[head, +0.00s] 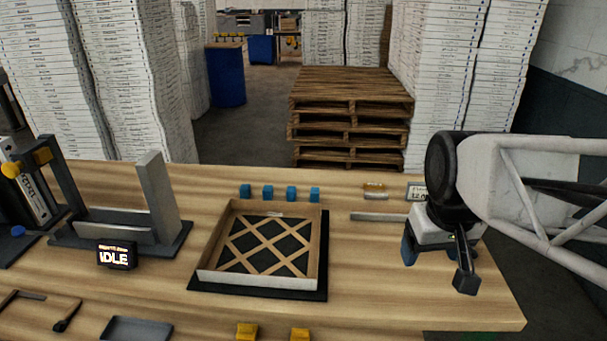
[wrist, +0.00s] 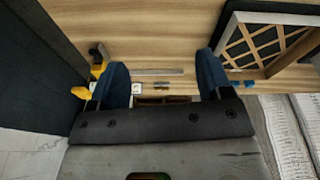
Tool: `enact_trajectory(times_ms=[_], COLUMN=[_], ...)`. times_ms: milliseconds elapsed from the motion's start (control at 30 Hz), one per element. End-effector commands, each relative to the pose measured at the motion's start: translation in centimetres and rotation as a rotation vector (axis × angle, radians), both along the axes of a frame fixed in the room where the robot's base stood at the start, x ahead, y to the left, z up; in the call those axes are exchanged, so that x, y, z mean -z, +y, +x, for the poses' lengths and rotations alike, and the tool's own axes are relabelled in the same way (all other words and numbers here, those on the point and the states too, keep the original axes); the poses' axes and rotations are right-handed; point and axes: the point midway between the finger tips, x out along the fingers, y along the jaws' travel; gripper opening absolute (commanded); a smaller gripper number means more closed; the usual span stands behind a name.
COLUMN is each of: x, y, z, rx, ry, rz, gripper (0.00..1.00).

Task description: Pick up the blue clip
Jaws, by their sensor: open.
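Several small blue clips stand in a row on the wooden table behind the framed filter; in the head view the leftmost is a blue clip (head: 245,191) and the rightmost is another blue clip (head: 315,194). Blue bits beside the frame, probably clips (wrist: 249,84), show at the right in the wrist view, partly hidden. My gripper (head: 437,266) is over the right part of the table, well to the right of the clips. In the wrist view its two dark blue fingers are wide apart, and my gripper (wrist: 161,62) holds nothing.
The framed filter (head: 318,249) with a wooden lattice lies on a dark base mid-table. Two yellow blocks (head: 247,331) sit at the front. A flat metal bar (head: 378,217) lies between filter and gripper. A grey upright fixture (head: 158,195) and IDLE display (head: 117,255) stand left.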

Motion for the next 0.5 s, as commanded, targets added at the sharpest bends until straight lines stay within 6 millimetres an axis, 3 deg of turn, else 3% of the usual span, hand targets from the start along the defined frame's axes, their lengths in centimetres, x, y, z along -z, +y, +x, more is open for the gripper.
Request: enact_trajectory(times_ms=[500], x=[-1.5], y=[4.5], z=[13.4], rx=[-0.349], ry=[0.052], rz=[-0.050], gripper=[0.72])
